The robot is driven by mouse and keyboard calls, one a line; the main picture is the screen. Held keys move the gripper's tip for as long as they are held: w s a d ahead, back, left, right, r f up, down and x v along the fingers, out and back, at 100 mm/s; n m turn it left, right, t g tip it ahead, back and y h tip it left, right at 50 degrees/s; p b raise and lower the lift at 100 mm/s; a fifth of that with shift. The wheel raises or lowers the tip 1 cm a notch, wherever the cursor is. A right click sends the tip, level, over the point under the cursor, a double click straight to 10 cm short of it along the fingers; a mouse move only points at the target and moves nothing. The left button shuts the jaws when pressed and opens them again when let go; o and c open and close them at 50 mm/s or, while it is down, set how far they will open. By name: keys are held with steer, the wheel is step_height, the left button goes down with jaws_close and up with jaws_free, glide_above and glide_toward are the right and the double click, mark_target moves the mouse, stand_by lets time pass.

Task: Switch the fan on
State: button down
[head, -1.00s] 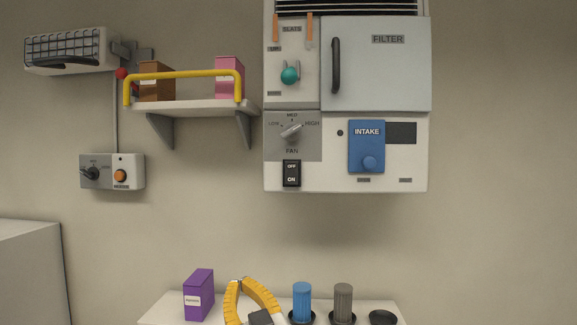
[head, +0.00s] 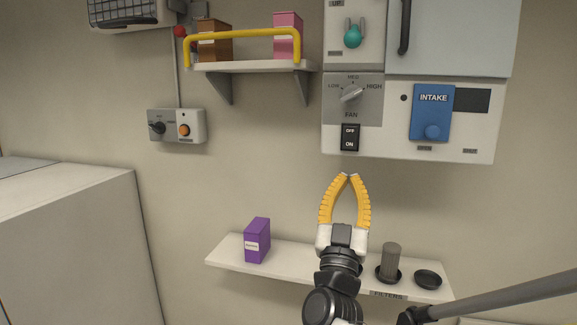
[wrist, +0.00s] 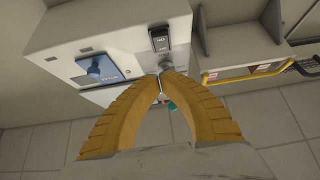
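The fan's black rocker switch (head: 350,138), marked OFF above and ON below, is on the lower left of the white wall unit (head: 450,148). I cannot tell which side is pressed. Above it is the grey fan knob (head: 352,93) with LOW, MED and HIGH marks. My gripper (head: 349,175) points up, its yellow fingertips together and empty, below the rocker in the head view. In the wrist view, which is upside down, the rocker (wrist: 159,40) is just beyond the fingertips (wrist: 161,74). The knob (wrist: 170,62) is partly hidden by them.
The blue intake cover (head: 432,112) is right of the knob. A shelf with a yellow rail (head: 243,66) is at upper left. A lower shelf (head: 225,252) holds a purple box (head: 257,240) and a grey filter (head: 391,260). The wall between is clear.

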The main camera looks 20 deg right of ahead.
mark_target(354, 138)
steer(key=x, duration=0.3)
steer(key=f+p+x, duration=0.1)
steer(key=x, duration=0.3)
steer(key=w+f+x, duration=0.1)
steer(key=x, duration=0.3)
steer(key=shift+w+d+r+p, duration=0.1)
steer(key=shift+w+d+p, duration=0.15)
steer(key=shift+d, duration=0.2)
steer(key=shift+w+d, duration=0.2)
